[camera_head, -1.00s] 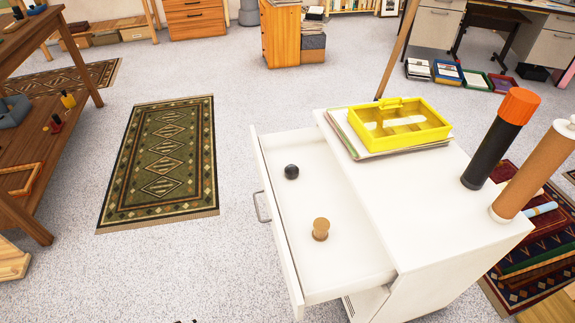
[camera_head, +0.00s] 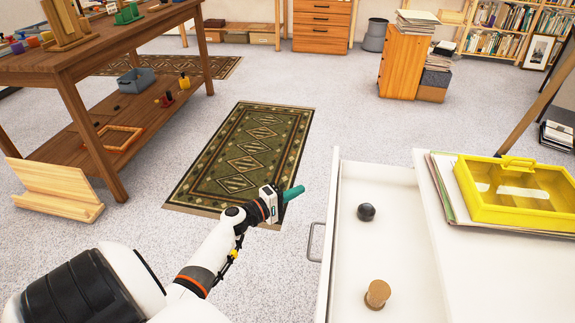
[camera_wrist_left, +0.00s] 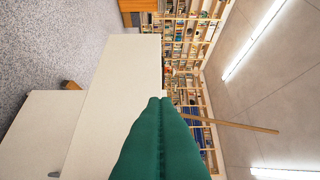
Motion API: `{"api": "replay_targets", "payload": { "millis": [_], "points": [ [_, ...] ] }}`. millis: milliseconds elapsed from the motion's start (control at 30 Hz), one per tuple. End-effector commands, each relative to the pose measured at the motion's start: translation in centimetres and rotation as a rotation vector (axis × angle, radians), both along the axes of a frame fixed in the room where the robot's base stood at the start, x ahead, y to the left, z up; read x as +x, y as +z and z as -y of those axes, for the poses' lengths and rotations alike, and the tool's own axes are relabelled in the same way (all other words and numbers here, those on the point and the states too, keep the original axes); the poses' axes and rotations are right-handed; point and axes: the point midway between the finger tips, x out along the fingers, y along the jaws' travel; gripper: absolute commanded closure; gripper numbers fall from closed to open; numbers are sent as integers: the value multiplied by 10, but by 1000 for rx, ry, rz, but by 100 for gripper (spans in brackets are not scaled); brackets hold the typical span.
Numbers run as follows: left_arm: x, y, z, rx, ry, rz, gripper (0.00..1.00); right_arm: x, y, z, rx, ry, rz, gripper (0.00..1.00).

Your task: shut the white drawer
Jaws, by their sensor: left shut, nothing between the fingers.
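The white drawer (camera_head: 388,235) stands open, pulled out to the left from the white cabinet (camera_head: 468,270). A dark round knob-like object (camera_head: 366,212) and a tan cylindrical one (camera_head: 377,294) sit inside it. Its grey handle (camera_head: 316,242) is on the outer left face. My left gripper (camera_head: 298,191), with green fingers, is shut and empty, left of the drawer front and apart from it. In the left wrist view its fingers (camera_wrist_left: 160,103) are closed together, with white furniture panels (camera_wrist_left: 122,85) beside them. My right gripper is out of view.
A yellow tray (camera_head: 515,192) lies on papers on the cabinet top. A patterned green rug (camera_head: 243,153) covers the floor beyond my left gripper. A wooden table (camera_head: 100,110) stands at the left.

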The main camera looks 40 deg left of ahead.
Motion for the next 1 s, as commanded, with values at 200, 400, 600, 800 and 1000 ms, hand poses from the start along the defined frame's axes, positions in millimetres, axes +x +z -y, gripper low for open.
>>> {"api": "replay_targets", "payload": {
  "millis": [200, 400, 600, 800, 1000],
  "points": [
    [41, 0, 15, -1, -1, -1, 100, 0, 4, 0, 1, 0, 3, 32],
    [53, 0, 37, 0, -1, -1, 100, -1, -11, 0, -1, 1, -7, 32],
    [56, -1, 43, 1, 1, -2, 100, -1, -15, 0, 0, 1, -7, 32],
    [56, -1, 43, 1, 0, -2, 100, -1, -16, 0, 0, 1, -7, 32],
    [58, -1, 46, 0, 0, -1, 100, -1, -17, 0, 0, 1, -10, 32]
  ]
}}
